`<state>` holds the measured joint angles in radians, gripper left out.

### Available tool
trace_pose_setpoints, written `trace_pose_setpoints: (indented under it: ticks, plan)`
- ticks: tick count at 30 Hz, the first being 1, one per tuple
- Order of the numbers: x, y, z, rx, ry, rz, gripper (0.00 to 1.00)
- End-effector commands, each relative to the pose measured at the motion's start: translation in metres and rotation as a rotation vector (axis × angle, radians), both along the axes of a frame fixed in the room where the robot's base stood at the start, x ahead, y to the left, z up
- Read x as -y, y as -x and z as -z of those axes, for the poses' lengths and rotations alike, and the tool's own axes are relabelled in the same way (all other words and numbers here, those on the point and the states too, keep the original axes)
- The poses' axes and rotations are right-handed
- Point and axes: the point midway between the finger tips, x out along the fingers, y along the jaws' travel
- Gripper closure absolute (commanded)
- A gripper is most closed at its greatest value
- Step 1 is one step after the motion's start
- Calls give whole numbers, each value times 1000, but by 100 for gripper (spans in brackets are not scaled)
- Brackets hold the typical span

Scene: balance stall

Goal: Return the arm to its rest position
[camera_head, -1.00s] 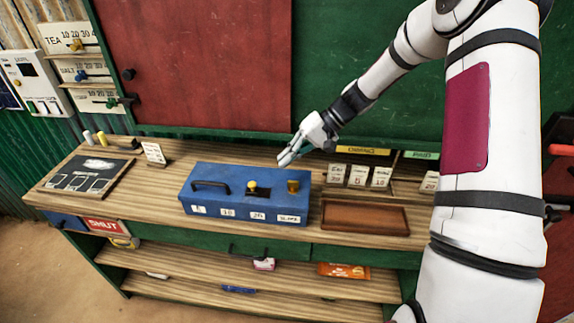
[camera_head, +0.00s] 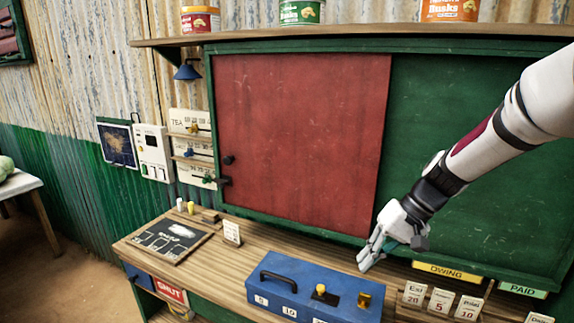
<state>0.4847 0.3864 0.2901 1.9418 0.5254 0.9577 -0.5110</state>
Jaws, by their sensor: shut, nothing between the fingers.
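My gripper (camera_head: 369,254) is at the end of my white arm, which comes in from the right edge. Its fingers are together with nothing between them and point down and left. It hangs above the counter, just behind and right of the blue box (camera_head: 292,271) in the picture. I cannot tell its exact height above the counter. The blue box has a black handle, a yellow-topped knob and a brass piece on its lid.
Cards lie under an OWING sign (camera_head: 446,272) at right. A red sliding panel (camera_head: 300,140) rises behind. A shelf (camera_head: 340,38) with tins runs above.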

Motion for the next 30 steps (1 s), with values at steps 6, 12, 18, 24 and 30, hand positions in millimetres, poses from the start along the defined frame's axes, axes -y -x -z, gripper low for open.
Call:
trace_pose_setpoints:
  ticks: [6, 12, 18, 24, 30]
  plan:
    - [-10, 53, -53, 57, 192, -23, 100]
    - [-12, 103, -92, 133, 333, -13, 100]
    - [-10, 156, -120, 228, 438, 14, 100]
    - [-3, 205, -135, 335, 503, 53, 100]
    - [4, 233, -138, 406, 525, 85, 100]
